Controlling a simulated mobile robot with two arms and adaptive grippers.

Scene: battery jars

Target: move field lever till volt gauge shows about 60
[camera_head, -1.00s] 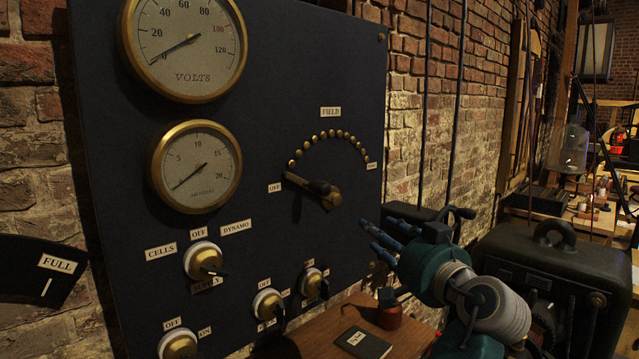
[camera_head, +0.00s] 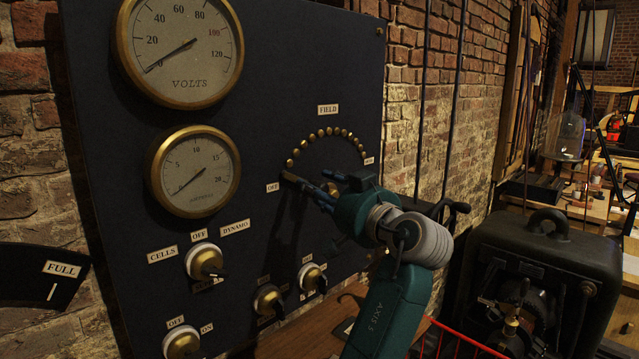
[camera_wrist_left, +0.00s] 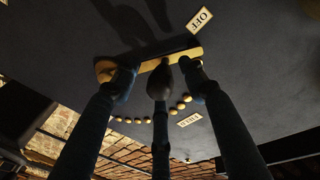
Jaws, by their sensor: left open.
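The volt gauge (camera_head: 180,48) is at the upper left of the dark panel, its needle at 0. The field lever (camera_head: 290,178) lies under an arc of brass studs (camera_head: 326,133), its tip near the OFF label (camera_head: 273,187). In the left wrist view the lever is a brass bar (camera_wrist_left: 145,66) with a dark knob (camera_wrist_left: 160,80). My left gripper (camera_head: 320,190) is open at the lever, its fingers around the knob. I cannot tell whether they touch it. In the head view it hides most of the lever. My right gripper is out of view.
An ampere gauge (camera_head: 195,172) hangs below the volt gauge. Several knob switches, one by the DYNAMO label (camera_head: 205,262), sit low on the panel. A wooden shelf (camera_head: 300,338) is under my arm. A dark machine (camera_head: 545,275) stands at the right.

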